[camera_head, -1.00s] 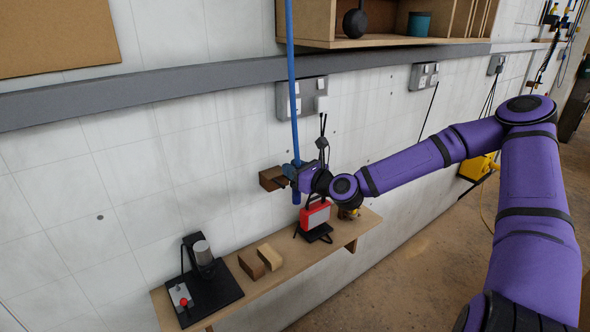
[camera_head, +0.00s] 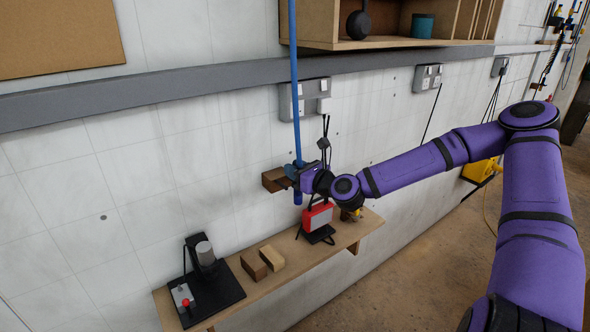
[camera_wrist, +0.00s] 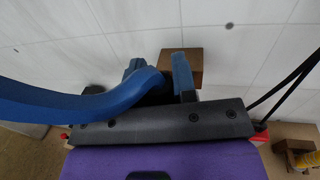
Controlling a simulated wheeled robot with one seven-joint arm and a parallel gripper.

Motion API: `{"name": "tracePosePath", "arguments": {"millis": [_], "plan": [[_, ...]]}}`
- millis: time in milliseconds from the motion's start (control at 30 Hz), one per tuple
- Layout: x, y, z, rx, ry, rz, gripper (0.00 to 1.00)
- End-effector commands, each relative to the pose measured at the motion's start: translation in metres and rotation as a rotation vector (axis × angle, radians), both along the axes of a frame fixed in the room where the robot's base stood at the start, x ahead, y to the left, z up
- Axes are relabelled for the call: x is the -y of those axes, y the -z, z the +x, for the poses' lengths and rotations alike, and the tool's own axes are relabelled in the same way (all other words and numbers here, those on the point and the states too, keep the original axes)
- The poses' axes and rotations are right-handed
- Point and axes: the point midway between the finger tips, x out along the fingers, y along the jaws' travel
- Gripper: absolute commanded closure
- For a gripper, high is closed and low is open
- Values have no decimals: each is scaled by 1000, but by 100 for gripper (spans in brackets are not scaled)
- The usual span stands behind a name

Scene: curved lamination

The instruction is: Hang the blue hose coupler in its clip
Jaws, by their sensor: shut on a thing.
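The blue hose (camera_head: 295,90) hangs down from above in the head view, and its blue coupler end (camera_head: 298,195) shows just below my gripper (camera_head: 293,174). My gripper is shut on the coupler in front of the wall. In the wrist view the hose (camera_wrist: 60,108) curves in from the left and runs in between the fingers (camera_wrist: 160,85). A brown wooden block (camera_head: 272,180) on the wall, which may bear the clip, is right behind and left of the gripper. It also shows in the wrist view (camera_wrist: 208,66) behind the right finger. The clip itself is hidden.
A shelf (camera_head: 225,305) below holds a black device (camera_head: 205,275), wooden blocks (camera_head: 262,262) and a red work lamp (camera_head: 318,217). A socket box (camera_head: 305,97) and a grey rail (camera_head: 170,85) are on the wall above. An open cabinet (camera_head: 380,44) is higher up.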

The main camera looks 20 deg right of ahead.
Motion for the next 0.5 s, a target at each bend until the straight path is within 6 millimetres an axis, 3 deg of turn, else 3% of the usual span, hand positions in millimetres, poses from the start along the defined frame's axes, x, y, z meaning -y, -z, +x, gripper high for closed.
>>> {"name": "tracePosePath", "arguments": {"millis": [500], "plan": [[-4, 0, 9, 0, -1, -1, 99]]}}
